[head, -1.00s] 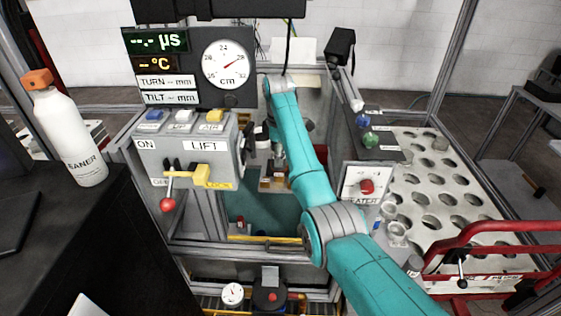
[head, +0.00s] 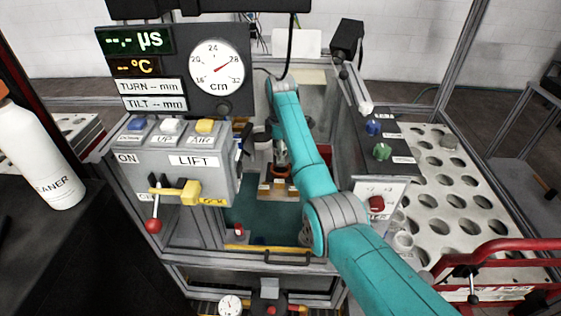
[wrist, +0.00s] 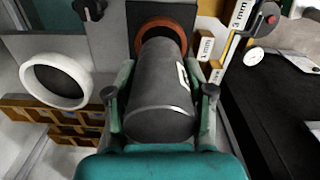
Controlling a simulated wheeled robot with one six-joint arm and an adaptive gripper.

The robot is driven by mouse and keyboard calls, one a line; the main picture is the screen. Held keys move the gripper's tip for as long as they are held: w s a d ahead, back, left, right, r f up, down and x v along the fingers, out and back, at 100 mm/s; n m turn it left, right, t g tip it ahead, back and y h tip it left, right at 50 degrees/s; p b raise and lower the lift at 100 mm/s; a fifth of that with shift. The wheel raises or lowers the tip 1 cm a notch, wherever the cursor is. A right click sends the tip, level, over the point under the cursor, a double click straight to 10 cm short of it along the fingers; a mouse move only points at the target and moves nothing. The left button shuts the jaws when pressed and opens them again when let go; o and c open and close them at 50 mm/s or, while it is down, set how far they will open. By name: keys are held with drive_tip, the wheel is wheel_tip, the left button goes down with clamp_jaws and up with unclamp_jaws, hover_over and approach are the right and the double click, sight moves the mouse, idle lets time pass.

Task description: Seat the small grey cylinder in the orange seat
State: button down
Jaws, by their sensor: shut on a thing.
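My gripper (wrist: 160,92) is shut on the small grey cylinder (wrist: 158,103), with one finger on each side of it. The cylinder is dark grey with a white mark on its right side. Its far end lines up with the orange seat (wrist: 139,27), an orange ring around a dark opening. The cylinder's far end overlaps the ring's lower part; I cannot tell whether it has entered the opening.
The lift panel (head: 180,165) stands left of my arm, a holed white table (head: 440,185) right.

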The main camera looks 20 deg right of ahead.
sight(275, 141)
drive_tip(key=shift+f, duration=2.15)
drive_tip(key=shift+f, duration=0.1)
drive_tip(key=shift+c, duration=2)
unclamp_jaws()
wheel_tip(275, 141, up, 11)
drive_tip(key=shift+r, duration=0.55)
drive_tip(key=shift+s, duration=0.1)
